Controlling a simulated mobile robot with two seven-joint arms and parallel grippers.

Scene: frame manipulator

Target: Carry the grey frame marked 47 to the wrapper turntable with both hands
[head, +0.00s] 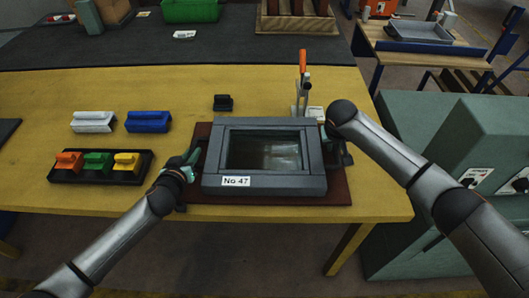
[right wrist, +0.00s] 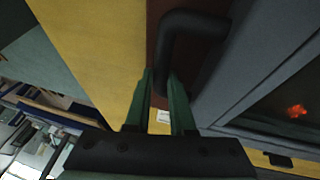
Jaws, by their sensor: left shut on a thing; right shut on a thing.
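The grey frame (head: 309,160) marked No 47 lies on a dark red mat (head: 335,196) on the yellow table, around a dark window-like opening. My left gripper (head: 191,160) is at the frame's left side, shut on its left handle, which is mostly hidden by the fingers. My right gripper is at the right side, mostly hidden behind my wrist in the head view. In the right wrist view, its green fingers (right wrist: 163,97) are shut on the black right handle (right wrist: 165,48), beside the grey frame edge (right wrist: 245,75). I cannot make out the wrapper turntable.
A toggle clamp with an orange grip (head: 303,62) stands just behind the frame. A black tray (head: 141,168) with coloured blocks, a white block (head: 92,122) and a blue block (head: 147,122) are on the left. Green cabinets (head: 430,228) stand at the right.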

